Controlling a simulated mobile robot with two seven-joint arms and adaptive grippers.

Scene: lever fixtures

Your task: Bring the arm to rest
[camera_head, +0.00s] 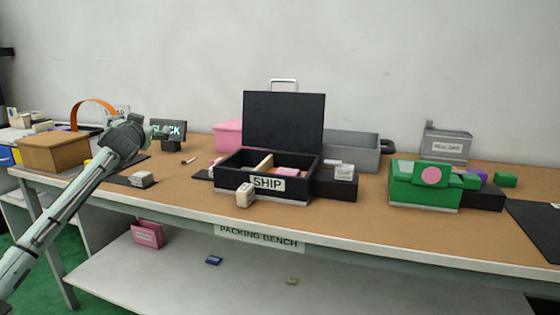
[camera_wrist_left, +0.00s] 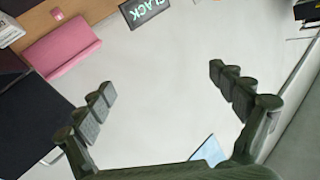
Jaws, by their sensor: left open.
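My left arm reaches in from the left in the head view, with its gripper end (camera_head: 127,138) over the left part of the packing bench (camera_head: 215,195). In the left wrist view my left gripper (camera_wrist_left: 164,80) has its two fingers spread wide, with nothing between them. Past the fingers that view shows a pale surface, a pink box (camera_wrist_left: 62,46) and a dark sign with lit letters (camera_wrist_left: 145,10). The sign also stands on the bench in the head view (camera_head: 170,131). My right arm does not show.
An open black case marked SHIP (camera_head: 265,184) stands mid-bench. A tan box (camera_head: 52,152) is left of my gripper, and a small grey-white block (camera_head: 141,180) lies below it. A green box (camera_head: 425,185) and a grey bin (camera_head: 350,151) stand farther right. A lower shelf (camera_head: 180,262) runs underneath.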

